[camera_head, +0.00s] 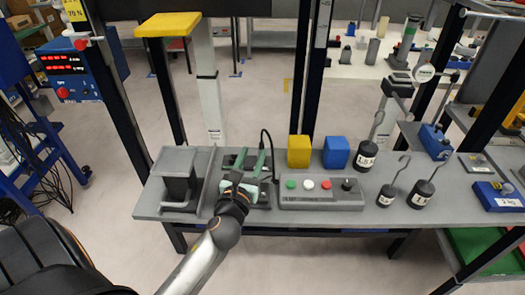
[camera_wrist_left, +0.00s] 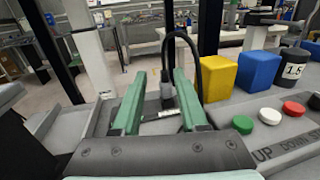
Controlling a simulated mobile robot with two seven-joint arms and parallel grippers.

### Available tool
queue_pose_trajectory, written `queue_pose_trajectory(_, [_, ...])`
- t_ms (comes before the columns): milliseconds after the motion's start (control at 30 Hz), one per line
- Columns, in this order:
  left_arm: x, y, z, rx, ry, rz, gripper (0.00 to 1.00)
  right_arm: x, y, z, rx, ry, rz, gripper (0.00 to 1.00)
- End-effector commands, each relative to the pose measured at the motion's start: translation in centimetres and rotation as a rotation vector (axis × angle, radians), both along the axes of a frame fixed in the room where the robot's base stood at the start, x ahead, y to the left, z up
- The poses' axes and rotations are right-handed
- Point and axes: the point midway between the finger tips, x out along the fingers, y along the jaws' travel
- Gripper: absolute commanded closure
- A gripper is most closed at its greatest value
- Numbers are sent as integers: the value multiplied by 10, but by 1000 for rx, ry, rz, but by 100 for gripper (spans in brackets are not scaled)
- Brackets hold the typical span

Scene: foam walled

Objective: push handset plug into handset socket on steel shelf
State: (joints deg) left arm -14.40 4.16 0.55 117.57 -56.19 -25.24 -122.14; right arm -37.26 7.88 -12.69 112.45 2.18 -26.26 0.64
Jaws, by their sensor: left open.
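My left gripper (camera_head: 251,156) reaches over the steel shelf (camera_head: 205,213), its green fingers pointing away and apart; it also shows in the left wrist view (camera_wrist_left: 160,76). A dark grey plug (camera_wrist_left: 167,88) stands upright between or just beyond the fingertips, and I cannot tell whether a finger touches it. Its black cable (camera_wrist_left: 190,42) arches up and right, down behind the right finger; it also shows in the head view (camera_head: 267,133). A small silver piece (camera_wrist_left: 161,115) lies low between the fingers. I cannot make out the socket clearly. My right gripper is out of view.
A grey button box (camera_head: 320,204) lies right of the gripper. Yellow (camera_head: 299,151) and blue (camera_head: 336,152) blocks stand behind it. Hooked black weights (camera_head: 387,196) stand further right. A grey stepped block (camera_head: 180,175) stands to the left.

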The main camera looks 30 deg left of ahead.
Motion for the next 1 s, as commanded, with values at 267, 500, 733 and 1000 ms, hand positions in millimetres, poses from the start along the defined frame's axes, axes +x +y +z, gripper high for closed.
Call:
queue_pose_trajectory(267, [24, 9, 0, 0, 0, 0, 57, -3, -2, -5, -5, 11, -2, 50])
queue_pose_trajectory(500, [50, 13, 5, -2, -3, 0, 57, -4, -3, -4, -6, 12, -3, 50])
queue_pose_trajectory(733, [73, 21, 4, -1, 1, -1, 57, -4, -3, -3, -5, 10, -5, 50])
queue_pose_trajectory(1000, [74, 21, 4, -1, 1, -1, 57, -3, -3, -2, -4, 7, -5, 50])
